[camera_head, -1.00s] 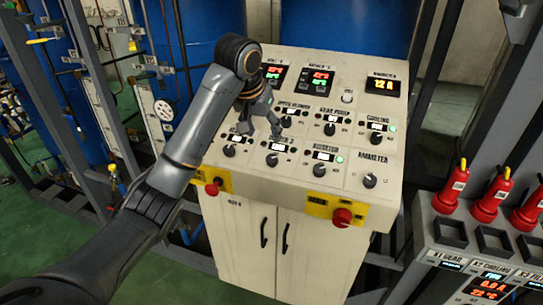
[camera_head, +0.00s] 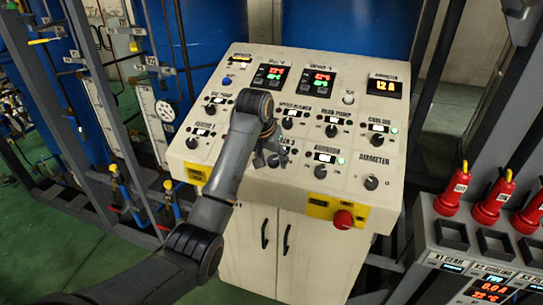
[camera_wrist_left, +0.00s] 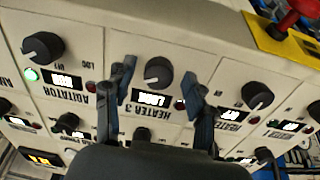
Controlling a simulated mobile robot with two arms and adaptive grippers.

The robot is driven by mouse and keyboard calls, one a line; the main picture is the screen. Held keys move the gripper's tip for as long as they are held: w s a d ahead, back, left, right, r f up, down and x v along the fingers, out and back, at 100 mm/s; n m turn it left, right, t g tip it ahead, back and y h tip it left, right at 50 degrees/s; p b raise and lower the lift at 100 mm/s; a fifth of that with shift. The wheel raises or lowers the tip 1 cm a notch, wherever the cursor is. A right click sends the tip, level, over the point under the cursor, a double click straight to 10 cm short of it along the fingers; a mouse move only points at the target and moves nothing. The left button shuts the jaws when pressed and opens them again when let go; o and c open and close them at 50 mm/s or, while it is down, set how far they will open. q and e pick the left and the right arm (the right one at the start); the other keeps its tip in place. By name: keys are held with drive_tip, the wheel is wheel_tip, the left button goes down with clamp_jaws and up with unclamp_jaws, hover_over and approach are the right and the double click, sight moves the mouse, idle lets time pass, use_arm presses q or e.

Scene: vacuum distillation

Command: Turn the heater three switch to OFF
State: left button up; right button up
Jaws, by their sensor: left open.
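The heater three switch (camera_wrist_left: 158,71) is a round black knob, seen upside down in the left wrist view. Its white label reads HEATER 3, with a lit display (camera_wrist_left: 153,99) beside it. A small dark red lamp sits by the display. A pale mark shows on the knob, but I cannot tell which setting it points to. My left gripper (camera_wrist_left: 159,88) is open, with one finger on each side of the knob and gaps showing. In the head view my left gripper (camera_head: 268,155) is over the lower middle of the panel and partly hides this switch.
The agitator knob (camera_wrist_left: 42,46) with a green lamp and the heater 2 knob (camera_wrist_left: 257,95) flank it. A red emergency button (camera_head: 343,219) on a yellow plate is on the cabinet's front edge. Red plugs (camera_head: 451,191) stand at the right. The ammeter knob (camera_head: 371,182) is clear.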

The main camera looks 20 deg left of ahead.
use_arm(q)
drive_tip(key=c, duration=1.1)
drive_tip(key=shift+c, duration=0.2)
drive_tip(key=shift+n, duration=0.4)
drive_tip(key=n, duration=0.4)
drive_tip(key=shift+d+n, duration=0.1)
drive_tip(key=shift+n, duration=0.3)
drive_tip(key=n, duration=0.6)
drive_tip(key=shift+n, duration=0.3)
drive_tip(key=o, duration=1.1)
